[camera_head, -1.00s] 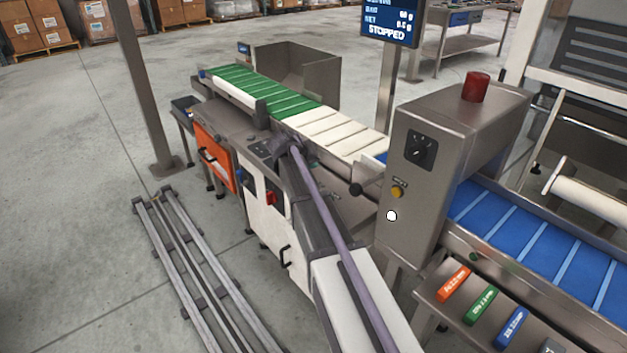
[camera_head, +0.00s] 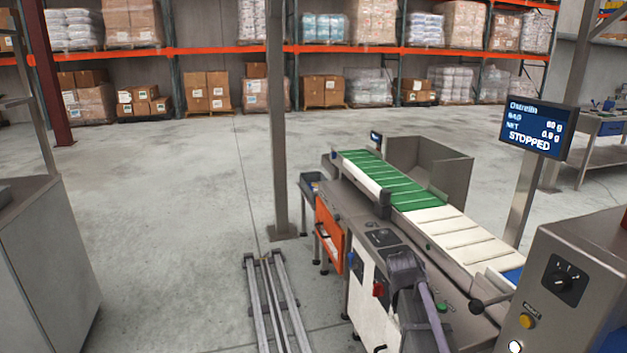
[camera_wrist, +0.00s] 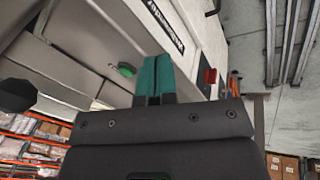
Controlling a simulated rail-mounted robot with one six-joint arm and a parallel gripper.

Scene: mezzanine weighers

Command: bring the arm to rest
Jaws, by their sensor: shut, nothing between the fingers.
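My gripper (camera_wrist: 154,72) shows in the wrist view as two teal fingers pressed together with nothing between them. Behind it in that view are the weigher's grey metal surfaces, a green button (camera_wrist: 126,70) and a red switch (camera_wrist: 210,76). In the head view my arm (camera_head: 428,310) rises from the bottom edge, its dark wrist part in front of the checkweigher's control panel (camera_head: 382,238). The fingers cannot be made out in the head view. Whether the arm touches the machine cannot be told.
The conveyor has a green belt (camera_head: 385,178) and white belt (camera_head: 450,230). A display (camera_head: 537,127) reads STOPPED. A steel cabinet (camera_head: 560,280) stands at right. Open floor (camera_head: 180,210) lies beyond.

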